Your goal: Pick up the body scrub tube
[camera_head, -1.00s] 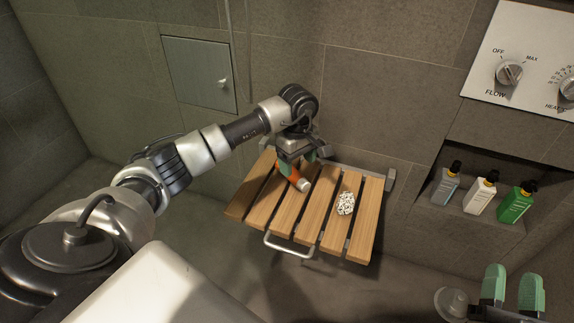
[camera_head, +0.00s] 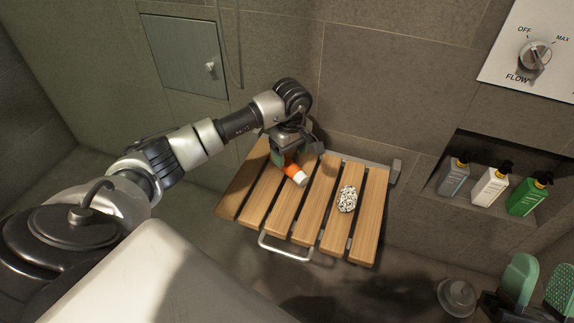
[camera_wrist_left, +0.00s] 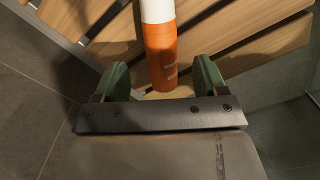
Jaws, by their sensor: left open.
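The body scrub tube (camera_head: 294,174) is orange with a white cap and lies on the wooden slatted seat (camera_head: 258,200). My left gripper (camera_head: 287,157) is over the seat at the tube's far end, which it partly hides. In the left wrist view, the open green fingers (camera_wrist_left: 162,78) stand on either side of the orange end of the tube (camera_wrist_left: 161,50), with visible gaps. The white cap points away from the gripper. My right gripper (camera_head: 541,277) shows at the lower right of the head view, its green fingers apart and empty.
A speckled oval object (camera_head: 347,199) lies on the seat to the right of the tube. Several pump bottles (camera_head: 490,187) stand in a wall niche at right. The tiled wall rises behind the seat, and a metal rail (camera_head: 285,252) runs along its front.

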